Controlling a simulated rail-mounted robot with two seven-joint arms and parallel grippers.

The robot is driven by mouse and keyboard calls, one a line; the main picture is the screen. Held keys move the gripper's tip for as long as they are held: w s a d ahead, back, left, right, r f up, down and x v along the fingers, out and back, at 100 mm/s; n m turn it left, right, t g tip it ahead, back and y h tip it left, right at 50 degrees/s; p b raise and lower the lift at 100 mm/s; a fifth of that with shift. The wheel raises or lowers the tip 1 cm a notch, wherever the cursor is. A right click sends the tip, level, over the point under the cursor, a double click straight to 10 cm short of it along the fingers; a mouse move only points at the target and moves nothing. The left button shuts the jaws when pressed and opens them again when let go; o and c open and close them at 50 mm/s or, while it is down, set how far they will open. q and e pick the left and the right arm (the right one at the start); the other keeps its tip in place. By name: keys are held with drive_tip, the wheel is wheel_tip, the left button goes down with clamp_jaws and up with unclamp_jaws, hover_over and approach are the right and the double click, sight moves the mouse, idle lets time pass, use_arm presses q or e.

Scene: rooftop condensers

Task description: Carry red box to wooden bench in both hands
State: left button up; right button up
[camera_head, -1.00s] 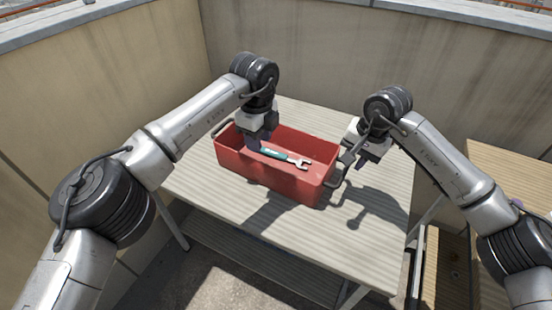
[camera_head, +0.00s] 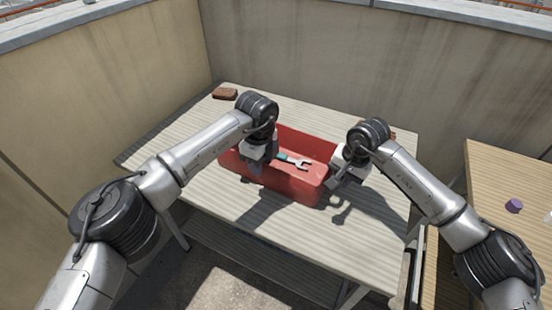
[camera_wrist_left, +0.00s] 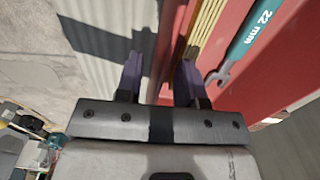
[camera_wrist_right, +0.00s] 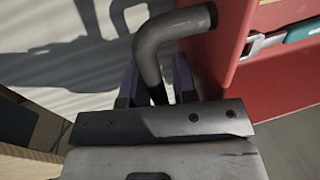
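The red box (camera_head: 300,188) stands on the pale slatted table (camera_head: 215,215). It is open-topped, and a teal-handled wrench (camera_head: 293,161) lies inside. My left gripper (camera_head: 253,170) is low at the box's near-left side. In the left wrist view its open fingers (camera_wrist_left: 160,82) stand either side of the red wall, apart from each other. My right gripper (camera_head: 334,184) is at the box's right end. In the right wrist view its fingers (camera_wrist_right: 155,88) stand either side of the grey handle (camera_wrist_right: 152,50); a gap seems to remain. The wooden bench (camera_head: 492,180) is at the right.
A purple item (camera_head: 513,206) lies on the wooden bench. A brown block (camera_head: 225,93) lies at the table's back left corner. A yellow strip (camera_wrist_left: 205,30) lies inside the box along the wall. A concrete wall (camera_head: 310,60) stands behind.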

use_arm(q)
drive_tip(key=c, duration=0.5)
use_arm(e)
drive_tip(key=c, duration=0.5)
use_arm(q)
clamp_jaws()
use_arm(e)
clamp_jaws()
use_arm(q)
drive_tip(key=shift+r, duration=0.1)
use_arm(e)
drive_tip(key=shift+r, duration=0.15)
